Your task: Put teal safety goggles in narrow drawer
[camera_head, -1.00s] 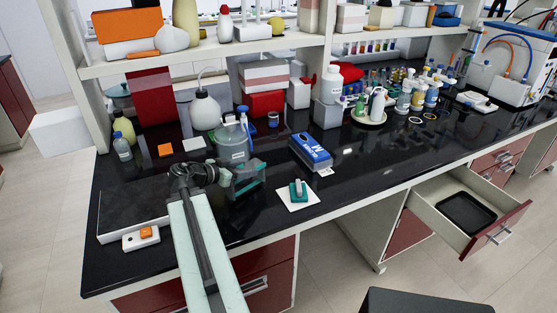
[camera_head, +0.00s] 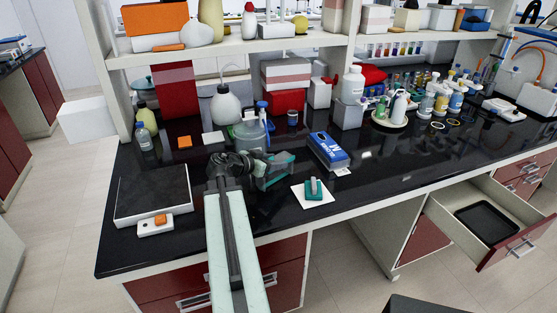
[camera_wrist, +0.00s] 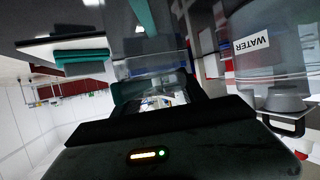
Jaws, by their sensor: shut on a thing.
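The teal safety goggles (camera_head: 277,172), with a clear lens, are at the end of my arm on the left part of the black bench. My gripper (camera_head: 250,165) is shut on them. In the wrist view, the clear lens and teal frame of the goggles (camera_wrist: 150,66) are right in front of my gripper (camera_wrist: 155,95). The fingertips are partly hidden, and I cannot tell whether the goggles touch the bench. An open drawer (camera_head: 497,256) with a red front stands out at the right below the bench and holds a black tray (camera_head: 487,219).
A WATER bottle (camera_head: 250,137) stands close behind the goggles, also large in the wrist view (camera_wrist: 265,50). A blue box (camera_head: 329,151) and a teal item (camera_head: 313,188) on a white card lie to the right. Shelves (camera_head: 290,42) overhang the back. The bench's front right is clear.

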